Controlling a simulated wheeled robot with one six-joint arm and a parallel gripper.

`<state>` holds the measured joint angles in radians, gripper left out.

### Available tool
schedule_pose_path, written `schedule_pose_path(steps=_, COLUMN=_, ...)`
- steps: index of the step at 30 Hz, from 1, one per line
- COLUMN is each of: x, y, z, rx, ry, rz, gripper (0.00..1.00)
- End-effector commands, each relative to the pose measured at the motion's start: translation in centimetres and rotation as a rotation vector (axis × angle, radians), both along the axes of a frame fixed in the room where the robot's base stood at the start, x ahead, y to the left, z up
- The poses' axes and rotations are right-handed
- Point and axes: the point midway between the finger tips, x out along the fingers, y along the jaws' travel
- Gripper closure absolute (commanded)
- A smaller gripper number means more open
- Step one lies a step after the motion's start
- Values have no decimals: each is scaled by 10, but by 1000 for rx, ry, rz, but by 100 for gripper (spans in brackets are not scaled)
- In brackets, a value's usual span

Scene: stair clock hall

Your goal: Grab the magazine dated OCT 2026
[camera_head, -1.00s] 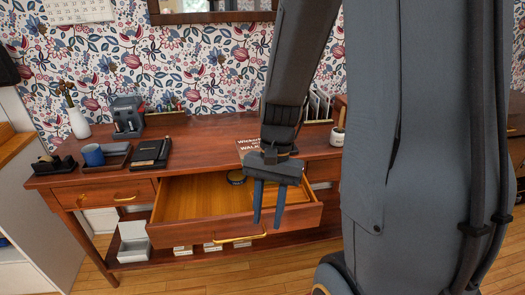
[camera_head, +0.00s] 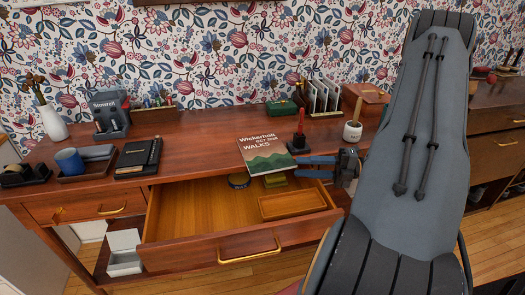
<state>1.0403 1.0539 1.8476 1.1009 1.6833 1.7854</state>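A magazine (camera_head: 262,160) titled "Wickerholt WALKS", with a green hill cover, lies on the wooden desk near its front edge, above the open drawer. A small date line on it looks like OCT 2026, but the print is tiny. My gripper (camera_head: 298,167) is at the magazine's right side, with its fingers pointing left. The two blue-grey fingers show a gap between them and look open. Their tips are close to the magazine's right edge; whether they touch it or straddle it, I cannot tell.
A red-handled stamp (camera_head: 299,140) stands just behind my gripper. A white pot (camera_head: 353,131) stands to the right.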

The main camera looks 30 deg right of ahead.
Motion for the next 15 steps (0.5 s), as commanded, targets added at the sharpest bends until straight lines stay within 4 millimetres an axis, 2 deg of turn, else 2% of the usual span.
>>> schedule_pose_path(steps=7, x=22, y=37, z=1, rx=1, ry=2, rz=5, gripper=70)
schedule_pose_path(steps=15, x=34, y=55, z=0, rx=0, ry=1, rz=3, gripper=70)
